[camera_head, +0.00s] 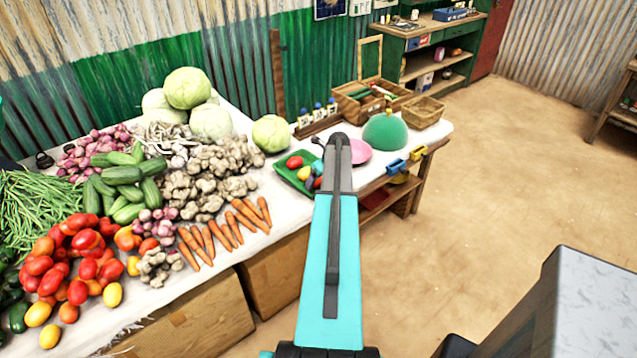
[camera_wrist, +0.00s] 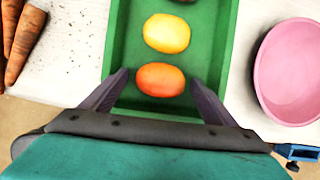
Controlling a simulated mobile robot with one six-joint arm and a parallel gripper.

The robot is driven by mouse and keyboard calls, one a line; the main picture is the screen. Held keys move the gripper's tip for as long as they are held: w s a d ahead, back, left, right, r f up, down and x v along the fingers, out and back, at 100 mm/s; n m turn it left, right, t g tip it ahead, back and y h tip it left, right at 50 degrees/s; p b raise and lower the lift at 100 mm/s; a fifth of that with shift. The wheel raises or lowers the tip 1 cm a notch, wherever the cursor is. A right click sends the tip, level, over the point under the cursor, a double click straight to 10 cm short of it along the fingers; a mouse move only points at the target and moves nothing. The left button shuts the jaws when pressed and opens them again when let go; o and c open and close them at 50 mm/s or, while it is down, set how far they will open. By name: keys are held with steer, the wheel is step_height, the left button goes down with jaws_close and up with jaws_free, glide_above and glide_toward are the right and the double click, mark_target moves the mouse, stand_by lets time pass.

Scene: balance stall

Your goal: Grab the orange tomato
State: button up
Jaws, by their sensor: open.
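The orange tomato (camera_wrist: 160,80) lies in a green tray (camera_wrist: 121,42) in the wrist view. A yellow tomato (camera_wrist: 167,33) lies just beyond it in the same tray. My gripper (camera_wrist: 159,77) is open, with one finger on each side of the orange tomato and visible gaps between. Nothing is held. In the head view the green tray (camera_head: 284,174) is on the stall table, partly hidden by my arm. A red tomato (camera_head: 295,161) and a yellow one show there; I cannot tell which piece there is the orange tomato. The fingers are hidden in that view.
A pink dish (camera_wrist: 292,72) stands right of the tray. Carrots (camera_wrist: 22,45) lie to its left. On the table (camera_head: 262,180) are a green dome (camera_head: 385,133), a cabbage (camera_head: 271,133) and a wooden box (camera_head: 357,107). Heaped vegetables fill the table's left side.

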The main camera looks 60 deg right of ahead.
steer(key=c, duration=1.1)
steer(key=shift+r, duration=0.15)
steer(key=shift+c, duration=0.2)
steer(key=shift+r+b, duration=0.55)
steer(key=shift+r, duration=0.2)
steer(key=shift+r+b, duration=0.4)
steer(key=shift+r, duration=0.45)
steer(key=s+a+b, duration=0.2)
steer(key=s+a, duration=0.1)
steer(key=a, duration=0.4)
steer(key=s+a+r+b, duration=0.1)
steer(key=s+a, duration=0.2)
steer(key=a, duration=0.4)
steer(key=shift+s+a+r+b, duration=0.25)
steer(key=shift+a+b, duration=0.05)
steer(key=shift+b, duration=0.05)
